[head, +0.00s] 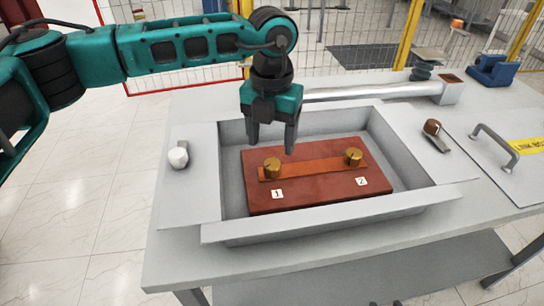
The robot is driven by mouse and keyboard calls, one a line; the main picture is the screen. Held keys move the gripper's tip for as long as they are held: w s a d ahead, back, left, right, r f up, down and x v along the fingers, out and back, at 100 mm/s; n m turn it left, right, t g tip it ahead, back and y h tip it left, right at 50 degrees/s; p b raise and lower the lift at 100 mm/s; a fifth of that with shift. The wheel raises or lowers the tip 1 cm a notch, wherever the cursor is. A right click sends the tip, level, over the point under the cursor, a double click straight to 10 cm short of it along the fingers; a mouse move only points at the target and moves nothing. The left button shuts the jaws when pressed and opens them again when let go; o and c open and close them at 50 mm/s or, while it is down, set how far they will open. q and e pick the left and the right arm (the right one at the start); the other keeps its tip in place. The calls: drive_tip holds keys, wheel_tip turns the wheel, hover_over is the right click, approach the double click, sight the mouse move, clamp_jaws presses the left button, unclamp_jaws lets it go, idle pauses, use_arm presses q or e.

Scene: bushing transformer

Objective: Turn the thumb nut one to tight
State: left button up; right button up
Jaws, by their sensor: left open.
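Thumb nut one (272,168) is a brass knob on an orange-brown bar (318,169), behind the label "1" (277,194). A second brass thumb nut (353,157) stands at the bar's right end, behind the label "2" (361,181). The bar lies on a red-brown block (320,200) inside a grey open tray. My left gripper (273,148) points down with its fingers apart and empty, just above and behind thumb nut one. It looks apart from the nut. How tight the nut is cannot be told. My right gripper is not in view.
The grey tray's walls (330,222) surround the block. A white knob (178,157) is left of the tray, a brown knob (432,127) right. A handled panel (515,155), a pipe (370,92) and a blue object (493,70) are also on the table.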

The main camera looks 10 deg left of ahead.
sight(272, 164)
use_arm(q)
wheel_tip(272, 164, down, 6)
drive_tip(key=shift+r, duration=0.1)
drive_tip(key=shift+c, duration=0.3)
drive_tip(key=c, duration=1)
